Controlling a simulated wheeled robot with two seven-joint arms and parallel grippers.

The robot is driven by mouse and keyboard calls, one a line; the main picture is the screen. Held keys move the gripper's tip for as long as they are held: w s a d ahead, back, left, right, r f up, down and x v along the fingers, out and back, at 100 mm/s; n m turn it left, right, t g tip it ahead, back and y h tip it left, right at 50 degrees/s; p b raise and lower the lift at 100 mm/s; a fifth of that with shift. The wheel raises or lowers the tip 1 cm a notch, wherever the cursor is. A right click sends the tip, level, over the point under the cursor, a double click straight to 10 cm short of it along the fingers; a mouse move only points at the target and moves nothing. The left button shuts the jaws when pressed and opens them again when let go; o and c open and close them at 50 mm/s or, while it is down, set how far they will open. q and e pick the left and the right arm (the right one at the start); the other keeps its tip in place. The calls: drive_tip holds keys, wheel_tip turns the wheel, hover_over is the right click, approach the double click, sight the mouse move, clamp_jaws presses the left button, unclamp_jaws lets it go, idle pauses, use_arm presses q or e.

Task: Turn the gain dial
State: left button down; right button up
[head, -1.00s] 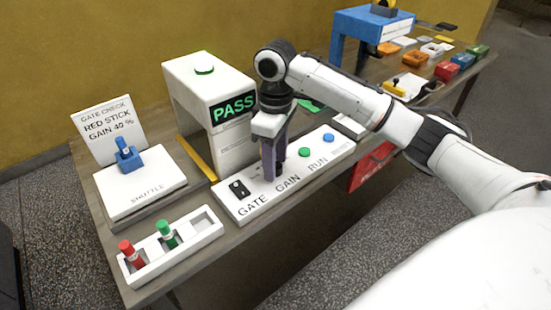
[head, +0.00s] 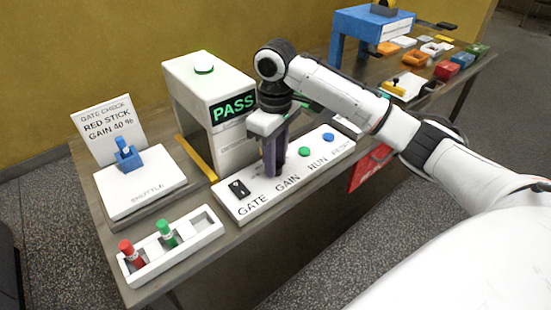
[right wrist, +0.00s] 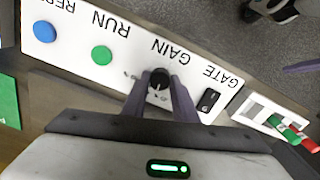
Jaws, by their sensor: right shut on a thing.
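The gain dial (right wrist: 160,78) is a small black knob on the white control panel (head: 235,209), behind the GAIN label. My right gripper (right wrist: 158,88) points down over the panel with its fingers shut on the dial. In the head view my right gripper (head: 273,170) hides the dial. The pointer setting of the dial cannot be read. A card (head: 110,127) reads "GATE CHECK, RED STICK, GAIN 40 %".
On the panel are a black GATE switch (head: 239,189), a green RUN button (head: 305,152) and a blue button (head: 328,137). A white gate box (head: 190,88) showing PASS stands behind. A tray (head: 208,225) holds red and green sticks. The shuttle (head: 140,195) is at left.

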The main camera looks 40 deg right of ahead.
drive_tip(key=m, duration=0.5)
drive_tip(key=shift+m, duration=0.4)
drive_tip(key=shift+r, duration=0.1)
drive_tip(key=o, duration=1)
drive_tip(key=shift+o, duration=0.2)
wheel_tip(320, 180, up, 10)
idle(0.5)
